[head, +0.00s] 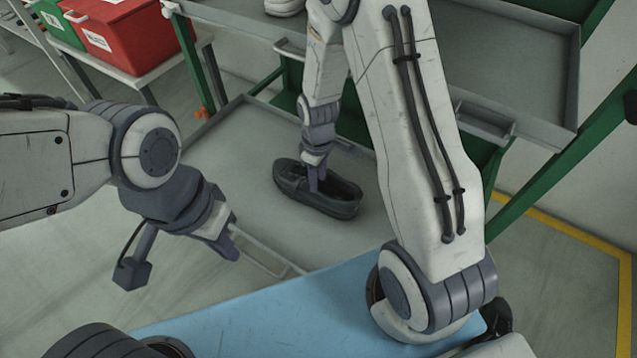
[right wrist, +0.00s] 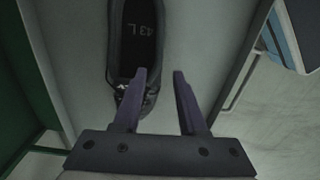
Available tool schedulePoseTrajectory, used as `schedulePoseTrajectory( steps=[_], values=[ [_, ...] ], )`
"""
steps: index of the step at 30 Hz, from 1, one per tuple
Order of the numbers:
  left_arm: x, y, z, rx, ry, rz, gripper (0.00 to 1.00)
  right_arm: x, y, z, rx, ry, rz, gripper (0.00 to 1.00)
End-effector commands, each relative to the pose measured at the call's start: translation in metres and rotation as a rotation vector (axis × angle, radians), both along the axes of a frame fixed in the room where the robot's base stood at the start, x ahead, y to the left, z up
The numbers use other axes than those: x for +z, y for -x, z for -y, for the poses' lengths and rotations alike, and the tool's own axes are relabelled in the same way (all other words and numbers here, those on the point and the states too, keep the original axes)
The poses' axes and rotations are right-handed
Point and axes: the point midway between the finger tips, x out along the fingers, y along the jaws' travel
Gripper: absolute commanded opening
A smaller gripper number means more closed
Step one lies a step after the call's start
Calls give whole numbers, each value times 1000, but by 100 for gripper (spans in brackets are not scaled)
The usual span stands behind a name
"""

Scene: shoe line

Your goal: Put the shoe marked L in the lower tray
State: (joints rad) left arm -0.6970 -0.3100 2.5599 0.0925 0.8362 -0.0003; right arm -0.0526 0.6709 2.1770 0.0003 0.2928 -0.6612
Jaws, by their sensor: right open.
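A dark shoe (head: 340,203) rests in the lower grey tray (head: 230,137) of the green-framed rack. In the right wrist view the shoe (right wrist: 118,35) shows the mark "43 L" inside it. My right gripper (head: 317,180) is at the shoe's opening, and its jaws (right wrist: 163,75) are open. In the right wrist view one finger overlaps the shoe's opening and the other is beside its outer side; I cannot tell whether they touch it. My left gripper (head: 228,242) hangs near the tray's front-left edge with nothing visible in it; its jaw gap is unclear.
An upper tray (head: 530,60) overhangs at the back right, with a light shoe (head: 284,6) partly in view at the top. A red bin (head: 130,35) and a green bin (head: 58,22) stand on a side shelf. A blue surface (head: 290,310) lies in front.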

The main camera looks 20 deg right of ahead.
Motion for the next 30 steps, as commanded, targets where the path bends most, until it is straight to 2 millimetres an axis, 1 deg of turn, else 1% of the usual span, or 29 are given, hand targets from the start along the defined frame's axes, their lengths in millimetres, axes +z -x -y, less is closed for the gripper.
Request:
schedulePoseTrajectory(
  steps=[1, 6, 8, 11, 13, 14, 15, 16, 17, 18, 20, 21, 24, 25, 27, 30],
  values=[
    [8, 0, 0, 0, 0, 0, 0, 12, 0, 0, 0, 0, 1, 41],
    [13, 0, 0, 0, 0, 0, 0, 27, 0, 0, 0, 0, 0, 41],
    [13, 0, 0, 0, 0, 0, 0, 33, 1, -4, 0, -1, 2, 41],
    [13, 0, 0, 0, 0, 0, 0, 55, 8, -21, -1, -4, 11, 41],
    [13, 0, 0, 0, 0, 0, 0, 80, 20, -42, -7, -11, 20, 41],
    [13, 0, 0, 0, 0, 0, 0, 92, 28, -52, -9, -15, 22, 41],
    [13, 0, 0, 0, 0, 0, 0, 109, 40, -66, -13, -20, 25, 41],
    [13, 0, 0, 0, 0, 0, 0, 122, 51, -76, -17, -25, 27, 41],
    [13, 0, 0, 0, 0, 0, 0, 134, 64, -85, -21, -30, 27, 41],
    [13, 0, 0, 0, 0, 0, 0, 149, 81, -95, -29, -38, 28, 41],
    [13, 0, 0, 0, 0, 0, 0, 168, 108, -108, -37, -49, 25, 41],
    [13, 0, 0, 0, 0, 0, 0, 179, 125, -113, -43, -57, 22, 41],
    [13, 0, 0, 0, 0, 0, 0, 198, 163, -120, -55, -73, 14, 41],
    [13, 0, 0, 0, 0, 0, 0, 202, 173, -121, -59, -77, 11, 41],
    [13, 0, 0, 0, 0, 0, 0, 209, 191, -121, -65, -83, 5, 41],
    [13, 0, 0, 0, 0, 0, 0, 214, 206, -120, -72, -88, -2, 41]
  ],
)
